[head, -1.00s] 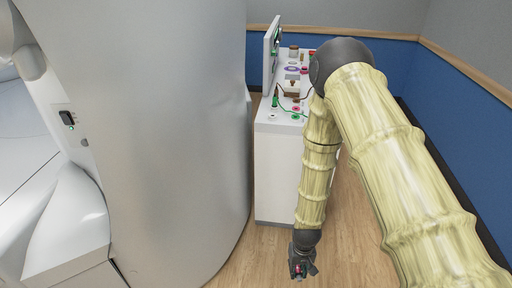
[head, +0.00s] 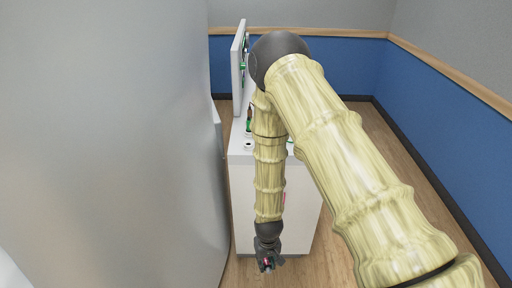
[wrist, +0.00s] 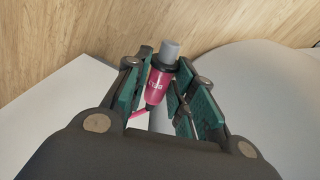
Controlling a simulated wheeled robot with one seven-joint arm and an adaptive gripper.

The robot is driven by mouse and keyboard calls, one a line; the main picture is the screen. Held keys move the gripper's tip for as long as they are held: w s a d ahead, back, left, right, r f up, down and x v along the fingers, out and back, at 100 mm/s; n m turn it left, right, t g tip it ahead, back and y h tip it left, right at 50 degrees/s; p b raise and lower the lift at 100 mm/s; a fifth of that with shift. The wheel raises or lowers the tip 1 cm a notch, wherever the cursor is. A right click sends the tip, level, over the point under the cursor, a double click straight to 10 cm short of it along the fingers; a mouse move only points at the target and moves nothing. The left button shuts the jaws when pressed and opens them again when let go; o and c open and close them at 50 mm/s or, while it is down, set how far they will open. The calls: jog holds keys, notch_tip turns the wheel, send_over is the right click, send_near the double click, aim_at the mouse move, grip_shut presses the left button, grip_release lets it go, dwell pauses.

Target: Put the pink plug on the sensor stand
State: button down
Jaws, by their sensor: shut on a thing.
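The pink plug (wrist: 162,82) is between the finger pads of my gripper (wrist: 163,88) in the wrist view. It has a pink body with white lettering, a black collar and a grey tip. My gripper is shut on it. In the head view, my gripper (head: 267,262) hangs low in front of the white cabinet (head: 300,215), with a bit of pink showing at it. I cannot make out the sensor stand; my arm covers most of the cabinet top.
A large pale curved housing (head: 120,140) fills the left side. An upright panel (head: 239,68) stands at the cabinet's left edge. A blue wall (head: 440,120) runs along the right. Wooden floor (head: 385,160) is free between the cabinet and this wall.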

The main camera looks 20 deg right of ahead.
jog(key=w+d+r+t+b, duration=0.2)
jog(key=w+r+t+b, duration=0.3)
jog(key=w, duration=0.4)
jog(key=w+d+r+t+b, duration=0.2)
jog(key=w+r+t+b, duration=0.35)
jog(key=w, duration=0.45)
jog(key=w+d+r+m+t+h+b, duration=0.2)
jog(key=d+r+t+b, duration=0.15)
jog(key=r, duration=0.65)
jog(key=w+d+r+m+t+h+b, duration=0.1)
jog(key=d+r+t+h+b, duration=0.25)
jog(key=r, duration=0.55)
jog(key=shift+t+y, duration=0.35)
jog(key=w, duration=0.5)
jog(key=w+a+f, duration=0.1)
jog(key=w, duration=0.4)
jog(key=w+a, duration=0.1)
jog(key=w, duration=0.4)
jog(key=shift+w+f, duration=0.2)
jog(key=shift+w, duration=0.1)
jog(key=shift+s+f, duration=0.1)
jog(key=shift+f, duration=1.6)
